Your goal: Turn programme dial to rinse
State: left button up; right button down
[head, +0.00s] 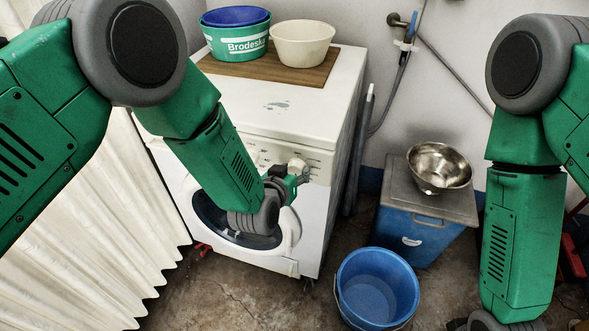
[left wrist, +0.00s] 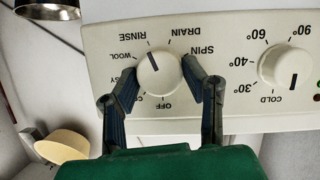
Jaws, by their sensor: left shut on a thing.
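The programme dial (left wrist: 160,80) is a round white knob on the washing machine's front panel (left wrist: 225,110). In the left wrist view the panel appears upside down. The dial's dark mark points up and left, towards the RINSE label (left wrist: 133,33). My left gripper (left wrist: 160,70) has one finger on each side of the dial and is shut on it. In the head view my left gripper (head: 299,177) is at the right part of the panel, and it partly hides the dial (head: 297,164). My right arm hangs at the right, its gripper out of frame.
A temperature dial (left wrist: 285,68) is beside the programme dial. A green basin (head: 235,40) and a cream basin (head: 302,45) stand on top of the machine. A blue bucket (head: 375,285) is on the floor. A steel bowl (head: 440,165) sits on a blue box (head: 415,235).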

pick_arm(q)
jog(key=shift+s+d+f, duration=0.1)
jog(key=shift+s+f, duration=0.2)
jog(key=shift+f, duration=0.05)
jog(key=o, duration=1.1)
jog(key=shift+w+r, duration=0.1)
jog(key=shift+w, duration=0.1)
jog(key=v, duration=1.1)
jog(key=shift+s+r, duration=0.2)
jog(key=shift+s, duration=0.15)
